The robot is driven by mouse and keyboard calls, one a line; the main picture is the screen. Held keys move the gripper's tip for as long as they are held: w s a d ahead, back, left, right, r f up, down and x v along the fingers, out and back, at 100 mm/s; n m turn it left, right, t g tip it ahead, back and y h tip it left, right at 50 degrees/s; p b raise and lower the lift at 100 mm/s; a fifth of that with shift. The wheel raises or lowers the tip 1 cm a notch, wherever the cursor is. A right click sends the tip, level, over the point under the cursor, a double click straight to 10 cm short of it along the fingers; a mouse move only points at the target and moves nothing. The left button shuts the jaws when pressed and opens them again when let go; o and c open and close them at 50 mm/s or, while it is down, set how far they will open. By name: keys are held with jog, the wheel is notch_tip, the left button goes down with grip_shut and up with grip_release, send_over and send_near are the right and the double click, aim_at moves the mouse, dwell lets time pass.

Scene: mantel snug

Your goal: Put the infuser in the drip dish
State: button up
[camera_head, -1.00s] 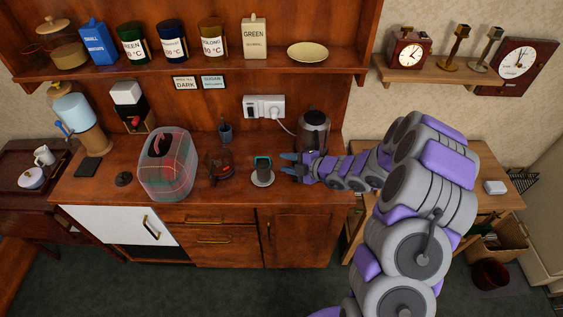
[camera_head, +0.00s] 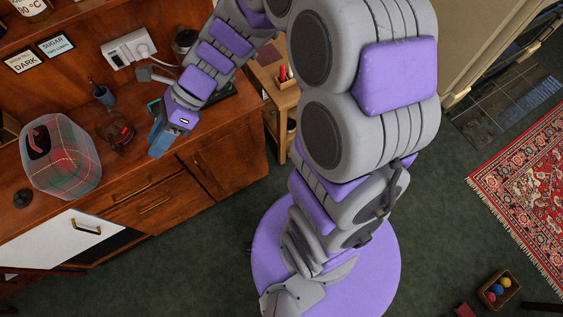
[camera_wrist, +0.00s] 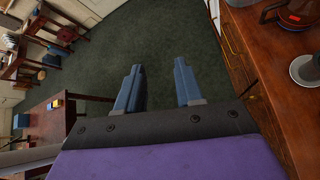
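A small dark cylinder with a teal top (camera_head: 153,106), likely the infuser, is mostly hidden behind my gripper in the head view. In the wrist view, the dark cylinder (camera_wrist: 312,68) stands on a small round grey dish (camera_wrist: 296,70), likely the drip dish, at the right edge. The picture edge cuts both off. My gripper (camera_head: 158,150) is over the front of the wooden counter, in front of them. In the wrist view my gripper (camera_wrist: 159,65) has its two blue fingers apart, with only green floor seen between them.
A glass pot with red (camera_head: 119,134) and a plaid-covered item (camera_head: 60,155) stand left on the counter (camera_head: 125,175). A blue cup (camera_head: 104,96) and wall socket (camera_head: 130,48) are behind. A kettle (camera_head: 184,40) is partly hidden. The green floor (camera_head: 200,260) in front is clear.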

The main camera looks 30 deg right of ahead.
jog(key=s+d+r+n+h, duration=0.2)
jog(key=s+d+n+h, duration=0.9)
jog(key=s+d+n, duration=0.7)
jog(key=s+n, duration=0.2)
jog(key=n, duration=0.1)
jog(key=shift+s+d+r+g, duration=0.15)
jog(key=shift+s+d+g, duration=0.05)
jog(key=shift+s+g, duration=0.2)
notch_tip(320, 180, down, 4)
jog(key=b, duration=0.4)
